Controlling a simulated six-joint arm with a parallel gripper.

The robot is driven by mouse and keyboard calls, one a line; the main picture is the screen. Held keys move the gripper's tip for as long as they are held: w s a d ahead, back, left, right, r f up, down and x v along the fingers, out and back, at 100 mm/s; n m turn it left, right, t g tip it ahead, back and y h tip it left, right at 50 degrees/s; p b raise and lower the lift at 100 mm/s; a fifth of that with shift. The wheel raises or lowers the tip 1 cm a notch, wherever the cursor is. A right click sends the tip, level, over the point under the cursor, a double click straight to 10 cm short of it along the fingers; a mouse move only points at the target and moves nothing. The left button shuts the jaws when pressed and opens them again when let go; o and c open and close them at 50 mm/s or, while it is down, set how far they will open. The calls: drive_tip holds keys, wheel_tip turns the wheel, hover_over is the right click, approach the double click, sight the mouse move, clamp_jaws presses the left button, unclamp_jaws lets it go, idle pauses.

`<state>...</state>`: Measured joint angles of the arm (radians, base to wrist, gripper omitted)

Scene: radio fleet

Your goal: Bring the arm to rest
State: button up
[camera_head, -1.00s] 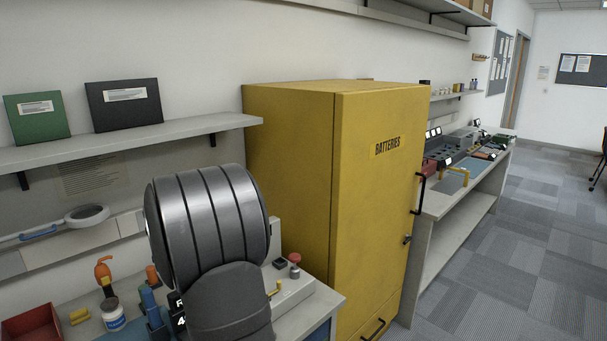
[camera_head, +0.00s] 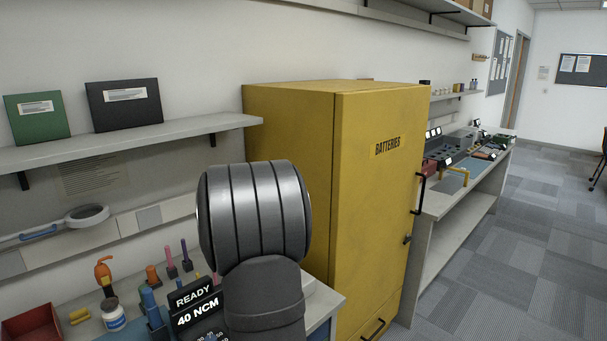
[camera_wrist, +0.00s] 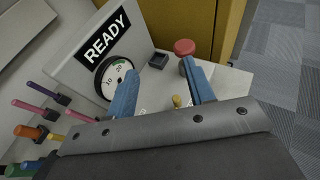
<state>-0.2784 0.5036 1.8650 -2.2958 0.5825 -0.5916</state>
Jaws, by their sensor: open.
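My gripper shows in the wrist view (camera_wrist: 162,88) with its two blue fingers spread apart and nothing held between them. It is above the bench beside a grey tester (camera_wrist: 75,65) that has a READY sign and a round dial (camera_wrist: 118,77). A red knob (camera_wrist: 184,47) on the tester lies just past the right finger; I cannot tell whether they touch. The tester's display (camera_head: 196,305) reads READY and 40 NCM.
A yellow batteries cabinet (camera_head: 385,200) stands right of the bench. A shelf (camera_head: 130,142) with two binders runs above it. Several coloured drivers (camera_wrist: 45,107), a white jar (camera_head: 113,317) and a red bin (camera_head: 30,325) are at left. Open carpet (camera_head: 540,250) lies at right.

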drive_tip(key=s+d+f, duration=0.2)
drive_tip(key=d, duration=0.2)
drive_tip(key=s+d+f+m+h, duration=0.1)
drive_tip(key=s+d+f, duration=0.1)
drive_tip(key=d+f, duration=0.1)
drive_tip(key=shift+s+d+f+h, duration=0.15)
drive_tip(key=shift+d+f+h, duration=0.15)
drive_tip(key=shift+d, duration=0.45)
drive_tip(key=w+a+r+n+y, duration=0.1)
drive_tip(key=w+a+r, duration=0.2)
drive_tip(key=a+r, duration=0.2)
drive_tip(key=w+a+r+y, duration=0.1)
drive_tip(key=w+a+r, duration=0.2)
drive_tip(key=a+r, duration=0.3)
drive_tip(key=a, duration=0.5)
drive_tip(key=shift+w+a+n+y, duration=0.25)
drive_tip(key=shift+w+n+y, duration=0.05)
drive_tip(key=shift+n, duration=0.1)
